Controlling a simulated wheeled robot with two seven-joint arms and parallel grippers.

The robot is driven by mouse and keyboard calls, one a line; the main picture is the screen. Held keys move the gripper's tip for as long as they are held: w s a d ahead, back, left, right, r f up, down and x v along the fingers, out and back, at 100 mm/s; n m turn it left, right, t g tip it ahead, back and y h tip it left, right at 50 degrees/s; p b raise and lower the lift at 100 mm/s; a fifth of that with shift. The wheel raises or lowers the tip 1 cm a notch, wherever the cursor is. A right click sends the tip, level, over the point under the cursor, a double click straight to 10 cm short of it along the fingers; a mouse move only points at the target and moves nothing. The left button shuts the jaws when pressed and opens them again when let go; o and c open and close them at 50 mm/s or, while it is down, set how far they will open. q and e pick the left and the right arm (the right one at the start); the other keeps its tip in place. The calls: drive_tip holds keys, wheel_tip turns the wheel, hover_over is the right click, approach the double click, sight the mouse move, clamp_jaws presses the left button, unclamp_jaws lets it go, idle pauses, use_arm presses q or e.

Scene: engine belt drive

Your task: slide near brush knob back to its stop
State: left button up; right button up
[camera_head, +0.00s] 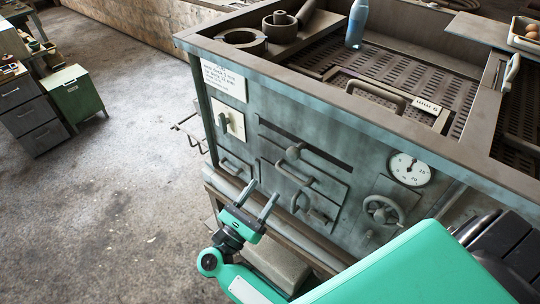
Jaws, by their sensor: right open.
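My left gripper is not in view.
Below the slot are a bar handle (294,172) and a smaller handle (314,208). A handwheel (383,210) and a gauge (410,169) are to the right. A switch plate (229,118) is at left. A blue bottle (356,25) stands on top. Open floor lies left.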

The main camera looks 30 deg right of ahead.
sight(290, 156)
drive_tip(key=shift+m+g, duration=0.4)
drive_tip(key=shift+m, duration=0.2)
drive_tip(key=p+x, duration=0.1)
drive_tip(key=x, duration=0.3)
drive_tip(key=p+x, duration=0.2)
drive_tip(key=x, duration=0.2)
drive_tip(key=p+x, duration=0.1)
drive_tip(key=x, duration=0.3)
drive_tip(key=shift+s+d+r+p, duration=0.15)
drive_tip(key=shift+d+r+p, duration=0.2)
drive_tip(key=shift+r, duration=0.15)
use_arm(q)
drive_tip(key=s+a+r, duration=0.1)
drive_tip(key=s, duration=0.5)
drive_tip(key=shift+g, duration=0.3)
use_arm(e)
drive_tip(key=shift+w+d+r, duration=0.1)
drive_tip(key=shift+w+d, duration=0.1)
drive_tip(key=shift+d, duration=0.3)
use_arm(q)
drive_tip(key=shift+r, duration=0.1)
